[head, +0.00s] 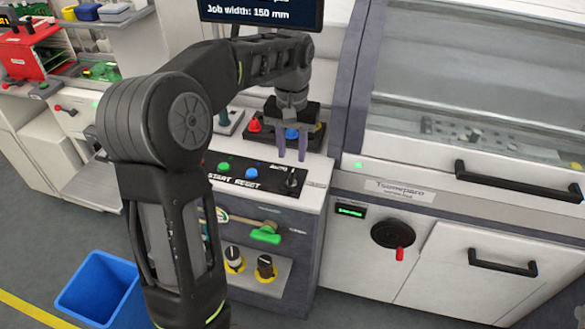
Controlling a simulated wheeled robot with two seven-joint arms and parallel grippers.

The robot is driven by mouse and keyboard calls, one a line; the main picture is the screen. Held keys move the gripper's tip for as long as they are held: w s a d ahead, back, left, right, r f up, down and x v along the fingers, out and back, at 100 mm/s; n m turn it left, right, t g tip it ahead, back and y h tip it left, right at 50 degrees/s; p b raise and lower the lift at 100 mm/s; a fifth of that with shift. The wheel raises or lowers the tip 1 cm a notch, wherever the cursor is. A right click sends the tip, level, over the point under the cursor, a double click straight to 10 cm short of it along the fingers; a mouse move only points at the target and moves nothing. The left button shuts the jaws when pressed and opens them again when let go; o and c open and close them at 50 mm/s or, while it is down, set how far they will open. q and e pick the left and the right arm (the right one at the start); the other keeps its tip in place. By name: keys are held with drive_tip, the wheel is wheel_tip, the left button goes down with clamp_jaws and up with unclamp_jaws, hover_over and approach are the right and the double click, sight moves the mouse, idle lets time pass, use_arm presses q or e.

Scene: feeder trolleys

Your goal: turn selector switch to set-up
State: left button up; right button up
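The selector switch (292,180) is a small dark knob at the right end of the black control panel (228,174), near a label that reads AUTO. The panel also carries a green button and a blue button, with START and RESET lettering. My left gripper (291,157) points down just above and behind the switch in the head view. Its two fingers are apart with nothing visible between them. Whether a finger touches the switch cannot be told. The exact pointing of the knob is too small to read. My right gripper is not in view.
Red and blue knobs sit behind my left gripper, under the screen (262,12). A machine with a clear cover (480,80) stands at right. A blue bin (98,288) is on the floor.

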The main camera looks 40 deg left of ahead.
sight(292, 174)
use_arm(q)
wheel_tip(292, 174, down, 7)
drive_tip(key=shift+r+p, duration=0.1)
drive_tip(key=shift+p, duration=0.35)
drive_tip(key=shift+c, duration=0.4)
clamp_jaws()
